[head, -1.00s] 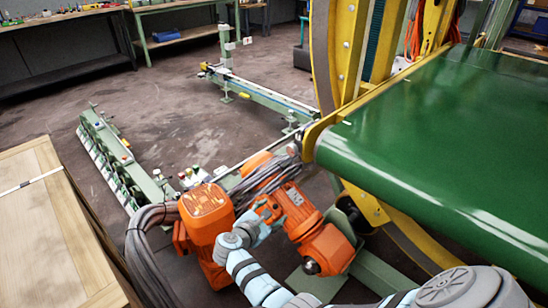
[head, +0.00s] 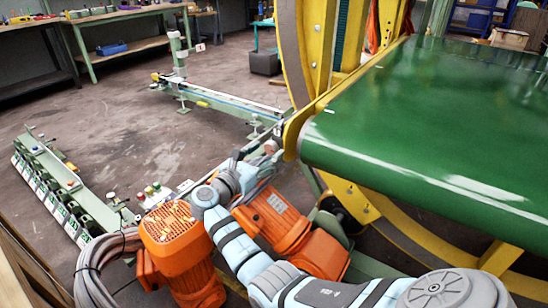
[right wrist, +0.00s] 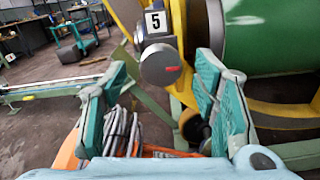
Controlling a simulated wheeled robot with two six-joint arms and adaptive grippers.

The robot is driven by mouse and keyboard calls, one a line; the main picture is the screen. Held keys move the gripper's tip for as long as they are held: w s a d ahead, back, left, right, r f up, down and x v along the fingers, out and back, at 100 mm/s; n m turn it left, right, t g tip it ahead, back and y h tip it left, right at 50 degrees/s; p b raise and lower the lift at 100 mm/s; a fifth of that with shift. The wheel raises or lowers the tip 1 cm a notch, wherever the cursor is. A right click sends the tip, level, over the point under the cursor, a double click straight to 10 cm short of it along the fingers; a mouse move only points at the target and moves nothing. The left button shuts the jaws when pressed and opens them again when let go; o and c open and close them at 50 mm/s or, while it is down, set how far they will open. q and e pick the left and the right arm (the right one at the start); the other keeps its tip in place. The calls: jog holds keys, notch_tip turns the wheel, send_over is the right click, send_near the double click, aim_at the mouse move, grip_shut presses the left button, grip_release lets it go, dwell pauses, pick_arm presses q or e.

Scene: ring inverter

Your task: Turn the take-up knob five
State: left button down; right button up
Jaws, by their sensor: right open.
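The take-up knob five (right wrist: 160,66) shows in the right wrist view as a round grey knob with a red mark on its face. A white plate with a black 5 (right wrist: 156,21) sits just above it. My right gripper (right wrist: 164,62) is open, its two teal fingers spread left and right of the knob in the picture. The knob appears beyond the fingertips, and I see no contact. In the head view my right gripper (head: 260,160) is small and partly hidden by its own wrist, near the end of the green belt. My left gripper is not in view.
Orange motors (head: 180,245) with grey cables (head: 95,265) lie close below my right arm. The green belt (head: 430,130) and yellow frame (head: 330,60) stand to the right. A green rail (head: 225,105) runs across the floor behind. Open floor (head: 110,110) lies left.

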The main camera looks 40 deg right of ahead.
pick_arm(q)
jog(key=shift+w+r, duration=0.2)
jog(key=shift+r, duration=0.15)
pick_arm(e)
jog(key=shift+d+r, duration=0.1)
jog(key=shift+d, duration=0.2)
jog(key=c, duration=1.2)
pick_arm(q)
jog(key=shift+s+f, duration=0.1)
pick_arm(e)
jog(key=shift+m, duration=0.4)
